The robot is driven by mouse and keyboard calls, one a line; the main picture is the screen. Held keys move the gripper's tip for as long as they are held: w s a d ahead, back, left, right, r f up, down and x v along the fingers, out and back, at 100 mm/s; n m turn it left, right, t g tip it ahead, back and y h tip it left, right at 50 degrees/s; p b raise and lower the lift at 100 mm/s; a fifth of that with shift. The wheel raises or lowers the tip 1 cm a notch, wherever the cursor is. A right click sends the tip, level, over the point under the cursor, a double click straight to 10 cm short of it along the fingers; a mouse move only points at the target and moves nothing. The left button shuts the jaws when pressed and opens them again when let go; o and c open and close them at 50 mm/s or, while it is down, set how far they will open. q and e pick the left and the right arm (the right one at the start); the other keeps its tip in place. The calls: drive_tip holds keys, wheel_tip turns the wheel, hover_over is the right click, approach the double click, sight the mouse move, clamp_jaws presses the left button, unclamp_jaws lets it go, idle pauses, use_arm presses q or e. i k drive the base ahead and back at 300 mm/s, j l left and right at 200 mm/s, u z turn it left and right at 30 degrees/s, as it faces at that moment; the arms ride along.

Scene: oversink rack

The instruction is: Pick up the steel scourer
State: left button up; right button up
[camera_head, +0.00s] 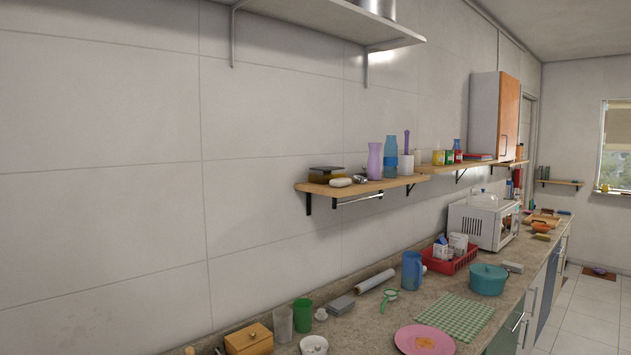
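A small grey, shiny lump (360,178) sits on the near wooden wall shelf, between a pale oval item and a purple vase-like bottle. It may be the steel scourer, but it is too small to be sure. Neither of my grippers shows in the head view, so nothing is seen near it or held.
The wooden shelf (316,187) also holds a dark box (326,174), the pale oval item (341,182), the purple bottle (375,161) and a blue bottle (391,157). A rail hangs below. The counter (375,318) is crowded: blue jug (412,270), teal pot (488,279), pink plate (424,341).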

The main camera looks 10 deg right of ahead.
sight(356, 179)
drive_tip(key=l+u, duration=0.4)
drive_tip(key=l, duration=0.6)
drive_tip(key=l+u, duration=0.45)
drive_tip(key=l, duration=0.55)
